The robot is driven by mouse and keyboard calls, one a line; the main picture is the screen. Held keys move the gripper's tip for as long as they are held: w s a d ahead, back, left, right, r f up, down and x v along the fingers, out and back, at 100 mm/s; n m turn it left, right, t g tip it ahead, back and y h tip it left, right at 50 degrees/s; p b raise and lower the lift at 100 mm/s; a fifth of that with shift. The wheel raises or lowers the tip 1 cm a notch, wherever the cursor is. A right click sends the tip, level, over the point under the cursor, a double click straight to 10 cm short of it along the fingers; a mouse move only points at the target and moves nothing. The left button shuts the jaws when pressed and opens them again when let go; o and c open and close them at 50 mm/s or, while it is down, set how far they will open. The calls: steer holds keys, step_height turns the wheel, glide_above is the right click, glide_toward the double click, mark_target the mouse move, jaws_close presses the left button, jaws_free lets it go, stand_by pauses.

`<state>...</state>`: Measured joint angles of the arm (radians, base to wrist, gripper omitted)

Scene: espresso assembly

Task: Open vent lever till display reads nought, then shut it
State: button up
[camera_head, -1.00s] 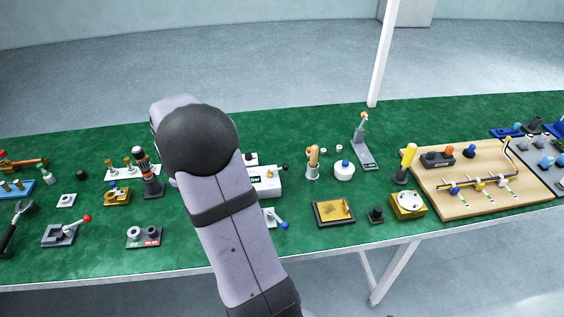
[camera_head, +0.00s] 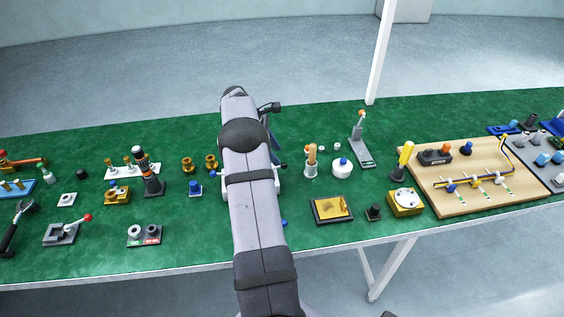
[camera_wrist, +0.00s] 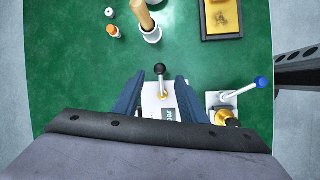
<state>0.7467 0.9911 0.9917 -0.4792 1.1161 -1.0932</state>
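A white box (camera_wrist: 148,102) with a small display (camera_wrist: 168,114) lies below my gripper in the wrist view. The display seems to carry a unit, but no reading is legible. A lever with a black knob (camera_wrist: 160,69) rises from the box on a short metal stem. My gripper (camera_wrist: 157,80) is open, its two dark blue fingers on either side of this lever, with visible gaps; contact cannot be seen. In the head view the black knob (camera_head: 284,166) shows just right of my arm, which hides most of the box (camera_head: 278,184) and the fingertips.
A blue-knobbed lever (camera_wrist: 261,82) on a separate plate stands right of the box in the wrist view. A wooden-handled tool (camera_wrist: 143,16) in a white cup (camera_wrist: 152,34) and a framed golden tray (camera_wrist: 222,18) lie beyond. Green bench surface is clear between them.

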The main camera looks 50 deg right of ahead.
mark_target(283, 164)
steer(key=shift+p+x, duration=1)
steer(key=shift+x, duration=2.35)
jaws_close()
